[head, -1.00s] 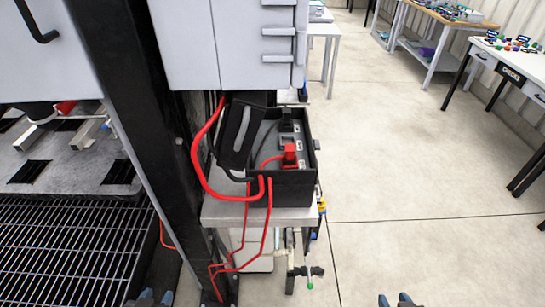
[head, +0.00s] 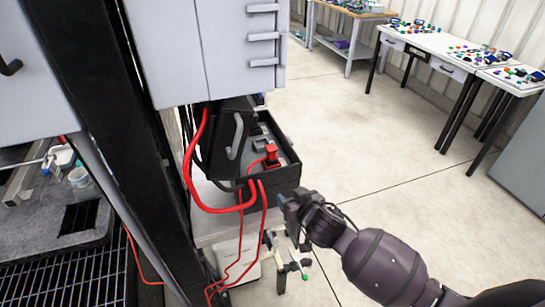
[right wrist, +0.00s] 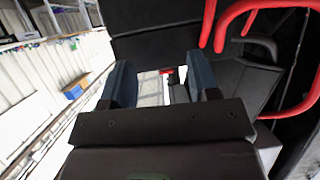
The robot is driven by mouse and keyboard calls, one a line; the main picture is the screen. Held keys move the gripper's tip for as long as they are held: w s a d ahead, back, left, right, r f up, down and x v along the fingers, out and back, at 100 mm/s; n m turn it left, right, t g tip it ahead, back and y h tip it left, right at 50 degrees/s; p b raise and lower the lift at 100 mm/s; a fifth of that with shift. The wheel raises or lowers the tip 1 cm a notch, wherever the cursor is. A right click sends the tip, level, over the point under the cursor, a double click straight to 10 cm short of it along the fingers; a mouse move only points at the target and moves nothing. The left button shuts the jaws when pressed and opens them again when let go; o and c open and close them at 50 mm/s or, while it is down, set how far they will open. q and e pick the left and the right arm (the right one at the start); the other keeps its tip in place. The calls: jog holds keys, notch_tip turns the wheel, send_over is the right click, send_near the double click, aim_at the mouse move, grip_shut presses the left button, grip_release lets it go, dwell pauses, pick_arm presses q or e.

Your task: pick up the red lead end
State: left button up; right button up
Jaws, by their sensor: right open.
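The red lead end (head: 271,153) is a red block-shaped plug standing in the black open-topped box (head: 283,188), with a red cable running to it. My right gripper (head: 284,201) is just outside the front right of the box, apart from the plug. In the right wrist view my right gripper (right wrist: 162,82) shows two blue-grey fingers spread apart with nothing between them. A small red patch beyond the fingers may be part of the lead end; most of it is hidden there. My left gripper is not in view.
A black hinged lid or panel with a grey handle (head: 235,137) stands at the box's left. Thick red cables (head: 190,165) loop over its front. A grey cabinet (head: 215,50) hangs above, beside a black post (head: 105,120). Open floor (head: 355,130) lies to the right.

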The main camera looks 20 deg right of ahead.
jog(key=t+h, duration=0.1)
send_near(272, 148)
jog(key=w+f, duration=0.1)
jog(key=shift+m, duration=0.4)
jog(key=x, duration=0.5)
jog(key=shift+w, duration=0.4)
jog(key=shift+x, duration=1.9)
jog(key=shift+w+a+f, duration=0.1)
jog(key=shift+w, duration=0.6)
jog(key=c, duration=1)
